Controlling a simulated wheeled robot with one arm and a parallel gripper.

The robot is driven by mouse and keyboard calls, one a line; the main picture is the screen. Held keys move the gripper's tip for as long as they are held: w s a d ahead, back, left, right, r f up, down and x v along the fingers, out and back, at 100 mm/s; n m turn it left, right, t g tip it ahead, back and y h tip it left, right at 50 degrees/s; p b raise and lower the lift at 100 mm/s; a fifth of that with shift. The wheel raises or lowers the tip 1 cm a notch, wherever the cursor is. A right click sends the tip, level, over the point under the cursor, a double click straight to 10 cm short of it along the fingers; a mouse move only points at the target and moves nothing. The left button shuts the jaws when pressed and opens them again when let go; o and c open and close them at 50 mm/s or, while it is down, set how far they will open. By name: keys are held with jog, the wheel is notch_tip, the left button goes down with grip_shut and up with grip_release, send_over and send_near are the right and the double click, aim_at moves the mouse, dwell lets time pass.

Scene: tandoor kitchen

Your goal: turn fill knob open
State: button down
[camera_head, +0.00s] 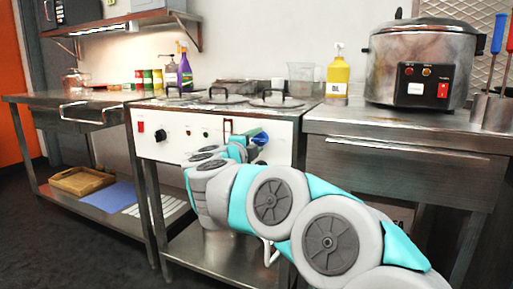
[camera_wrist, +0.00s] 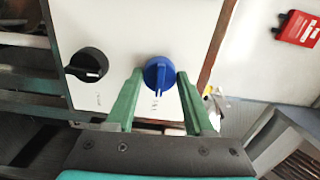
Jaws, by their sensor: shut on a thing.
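The blue knob (camera_wrist: 158,72), which looks like the fill knob, sits on the white front panel (camera_wrist: 120,35). In the wrist view its pointer ridge runs nearly straight up and down in the picture. My gripper (camera_wrist: 160,78) has its two green fingers on either side of this knob and is shut on it. In the head view my gripper (camera_head: 256,140) is at the right part of the cooker's white panel (camera_head: 190,150), and a bit of blue shows there. My arm hides part of the panel.
A black knob (camera_wrist: 87,65) is left of the blue one; it also shows in the head view (camera_head: 160,135) near a red switch (camera_head: 140,127). Lidded wells top the cooker. A steel counter (camera_head: 400,125) with a large pot (camera_head: 420,60) stands at right.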

jog(key=shift+m, duration=0.4)
jog(key=shift+c, duration=1.3)
grip_release()
jog(key=v, duration=0.7)
jog(key=shift+s, duration=0.4)
jog(key=shift+a+r, duration=0.1)
